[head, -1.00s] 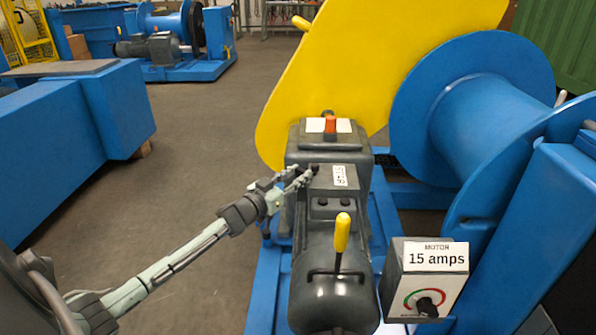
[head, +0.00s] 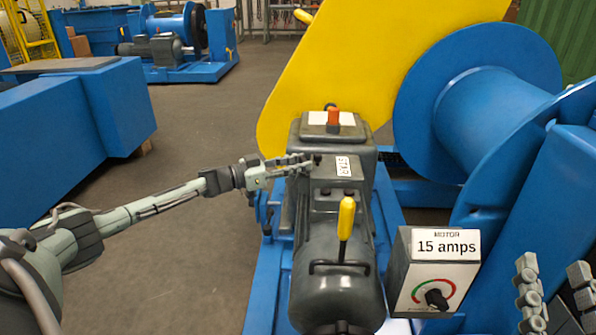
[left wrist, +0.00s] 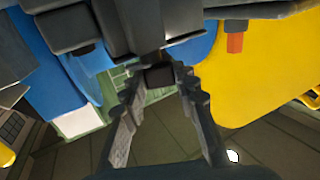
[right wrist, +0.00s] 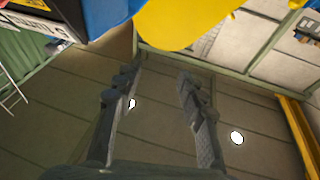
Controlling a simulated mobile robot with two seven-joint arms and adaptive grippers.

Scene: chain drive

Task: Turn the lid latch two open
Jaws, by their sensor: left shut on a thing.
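The grey motor (head: 338,285) carries a terminal box lid (head: 340,178) with a white "STAR" label. Small dark latches sit on the lid; no numbers on them are readable. My left gripper (head: 308,163) reaches in from the left and is shut on a dark latch at the lid's far left corner. The left wrist view shows this dark latch (left wrist: 159,76) between the fingertips; the fingers partly hide it in the head view. My right gripper (head: 551,293) is open and empty at the lower right. Its spread fingers also show in the right wrist view (right wrist: 157,82).
A yellow-handled lever (head: 345,218) stands upright on the motor. A control box (head: 434,270) reading "15 amps" is to its right. Behind are an orange-topped grey unit (head: 333,118), a yellow guard (head: 345,60) and a blue drum (head: 490,110). Open floor lies left.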

